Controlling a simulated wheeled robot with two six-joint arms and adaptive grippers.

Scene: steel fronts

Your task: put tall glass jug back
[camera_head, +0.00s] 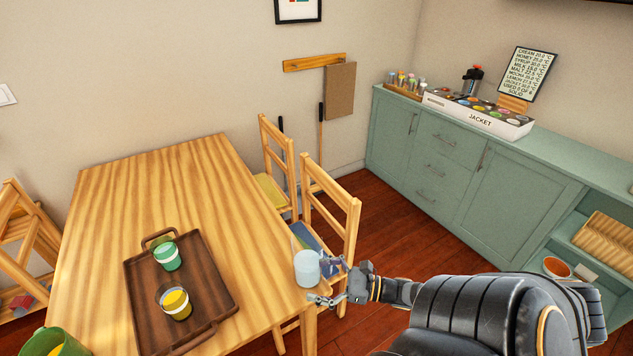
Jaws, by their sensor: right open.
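A pale blue, see-through jug (307,268) stands upright by the right edge of the wooden table (190,190). My right gripper (318,284) comes in from the right with its fingers open. One finger is near the jug's base and the other is beside its right side. I cannot tell whether they touch it. My left gripper is not in view.
A brown tray (145,305) on the table holds a green-and-white cup (167,256) and a yellow-filled glass (175,303). A green container (50,343) is at the lower left. Chairs (335,205) stand along the table's right side. A green sideboard (450,165) lines the wall.

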